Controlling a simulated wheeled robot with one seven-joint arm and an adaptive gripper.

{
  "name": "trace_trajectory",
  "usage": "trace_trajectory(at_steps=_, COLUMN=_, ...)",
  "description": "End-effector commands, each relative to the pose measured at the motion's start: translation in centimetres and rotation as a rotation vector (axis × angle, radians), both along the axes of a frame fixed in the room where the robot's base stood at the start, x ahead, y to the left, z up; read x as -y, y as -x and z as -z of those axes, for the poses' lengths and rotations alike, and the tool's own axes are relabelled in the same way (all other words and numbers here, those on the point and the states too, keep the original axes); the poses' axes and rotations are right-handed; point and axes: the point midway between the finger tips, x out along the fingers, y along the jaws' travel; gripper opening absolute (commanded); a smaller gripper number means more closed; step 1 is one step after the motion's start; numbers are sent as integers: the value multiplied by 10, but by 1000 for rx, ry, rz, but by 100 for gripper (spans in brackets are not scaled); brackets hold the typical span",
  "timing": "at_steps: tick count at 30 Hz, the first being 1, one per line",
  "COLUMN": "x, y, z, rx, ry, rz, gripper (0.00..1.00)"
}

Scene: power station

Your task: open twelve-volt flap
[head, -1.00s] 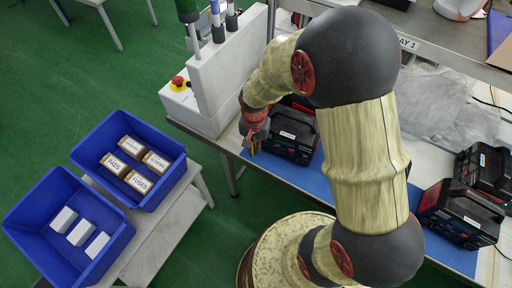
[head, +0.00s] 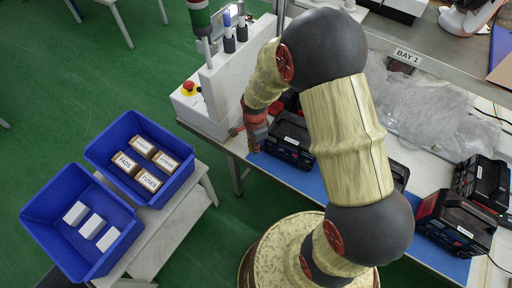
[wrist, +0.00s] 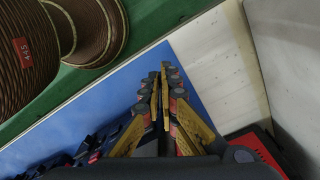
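A black power station (head: 292,140) with a white label stands on the blue mat (head: 303,181), left of my arm in the head view. My arm partly covers it. My gripper (head: 253,147) is at its left front end, pointing down; I cannot tell whether it touches. In the wrist view my gripper's (wrist: 160,82) yellow fingers meet closely at the tips, with nothing visible between them. A dark device front with blue and red parts (wrist: 95,147) shows at the lower left there. The twelve-volt flap cannot be made out in either view.
More power stations (head: 456,222) stand at the right of the bench. A white block with a red stop button (head: 189,88) stands at the left end. Blue bins (head: 45,218) with boxes sit on a side table. Plastic bags (head: 430,120) lie behind.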

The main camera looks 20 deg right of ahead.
Motion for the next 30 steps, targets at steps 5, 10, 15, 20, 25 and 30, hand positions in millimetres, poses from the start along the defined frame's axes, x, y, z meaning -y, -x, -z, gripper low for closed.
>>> trace_trajectory(at_steps=5, x=1, y=-4, z=-1, rx=3, ry=1, rz=53, gripper=0)
trace_trajectory(at_steps=10, x=1, y=-4, z=-1, rx=3, ry=1, rz=75, gripper=0)
trace_trajectory(at_steps=15, x=1, y=-4, z=-1, rx=2, ry=1, rz=80, gripper=0)
trace_trajectory(at_steps=20, x=1, y=-4, z=-1, rx=1, ry=1, rz=79, gripper=0)
trace_trajectory(at_steps=25, x=1, y=-3, z=0, rx=1, ry=1, rz=79, gripper=8)
trace_trajectory(at_steps=30, x=1, y=-3, z=0, rx=0, ry=0, rz=79, gripper=18)
